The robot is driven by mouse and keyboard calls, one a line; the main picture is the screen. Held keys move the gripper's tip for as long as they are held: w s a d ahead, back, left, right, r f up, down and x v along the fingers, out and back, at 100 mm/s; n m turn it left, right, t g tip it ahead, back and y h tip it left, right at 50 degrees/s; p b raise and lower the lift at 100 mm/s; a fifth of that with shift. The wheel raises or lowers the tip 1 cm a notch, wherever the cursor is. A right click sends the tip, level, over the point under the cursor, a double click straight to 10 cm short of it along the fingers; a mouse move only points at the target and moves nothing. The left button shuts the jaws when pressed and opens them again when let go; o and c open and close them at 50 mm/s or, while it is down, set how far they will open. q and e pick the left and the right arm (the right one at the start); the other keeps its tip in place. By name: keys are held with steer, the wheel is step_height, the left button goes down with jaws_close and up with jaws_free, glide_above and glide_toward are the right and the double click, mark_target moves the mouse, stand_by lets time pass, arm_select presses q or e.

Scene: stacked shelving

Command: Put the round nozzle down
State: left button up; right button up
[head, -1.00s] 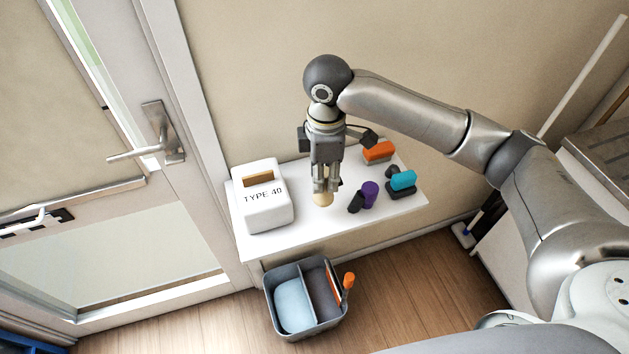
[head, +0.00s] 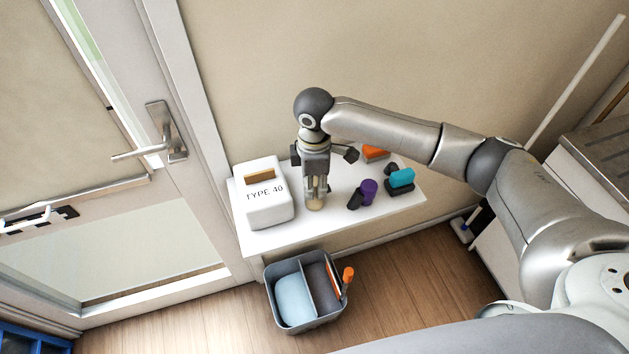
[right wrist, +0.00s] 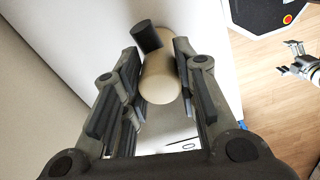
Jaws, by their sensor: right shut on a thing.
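The round nozzle is a beige, rounded piece (head: 316,204) at the tips of my right gripper (head: 316,190), over the white shelf top (head: 330,225). In the right wrist view the nozzle (right wrist: 160,82) lies between the two fingers of the right gripper (right wrist: 158,85), which is shut on it. A dark cylindrical part (right wrist: 146,36) shows at its far end. The nozzle is at or just above the shelf surface; I cannot tell whether it touches. A small grey gripper (right wrist: 300,62), likely my left, shows at the right edge of the wrist view; its jaw state is unclear.
A white box marked TYPE 40 (head: 263,205) stands left of the nozzle. Purple (head: 368,190), teal (head: 401,177) and orange (head: 375,152) pieces stand to the right. A grey divided bin (head: 283,320) is on the floor. The shelf's front strip is clear.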

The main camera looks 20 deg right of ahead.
steer(key=o, duration=1)
steer(key=shift+o, duration=0.2)
step_height(320, 180, up, 11)
steer(key=shift+b, duration=1.2)
steer(key=shift+r, duration=0.6)
